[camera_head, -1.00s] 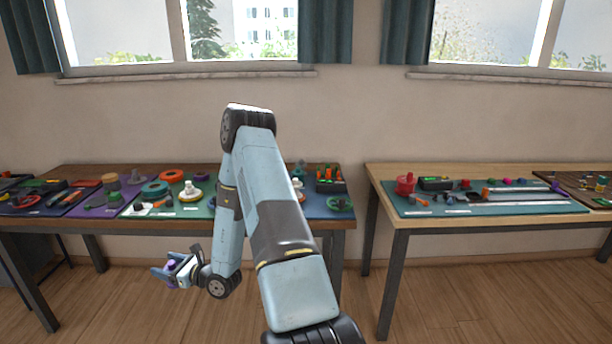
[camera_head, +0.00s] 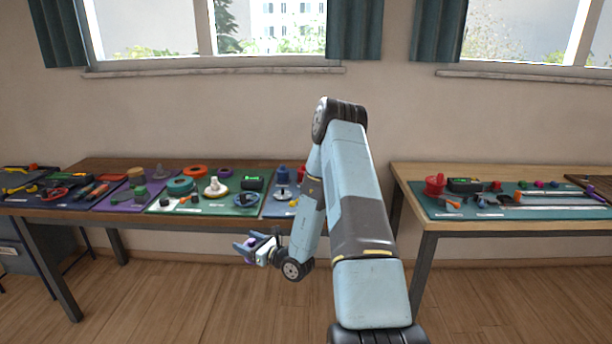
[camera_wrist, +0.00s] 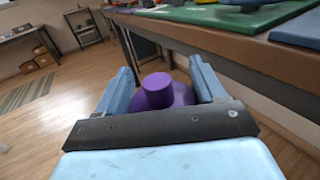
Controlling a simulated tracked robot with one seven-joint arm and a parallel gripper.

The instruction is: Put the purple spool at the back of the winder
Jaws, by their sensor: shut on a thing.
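My gripper (camera_head: 249,246) is shut on the purple spool (camera_wrist: 158,92). In the wrist view the spool sits between the two blue fingers, its narrow round end towards the camera and its wider part partly hidden by the gripper's dark bar. In the head view only a small bit of purple shows at the fingers. The gripper is in front of the left table's front edge, below its top. I cannot tell for sure which thing on the tables is the winder.
The left table (camera_head: 155,218) holds coloured mats with several tools and rings, among them a teal ring (camera_head: 180,186) and an orange ring (camera_head: 195,171). My arm hides its right end. The right table (camera_head: 480,226) holds a red pot (camera_head: 435,185) on a teal mat. Floor in front is clear.

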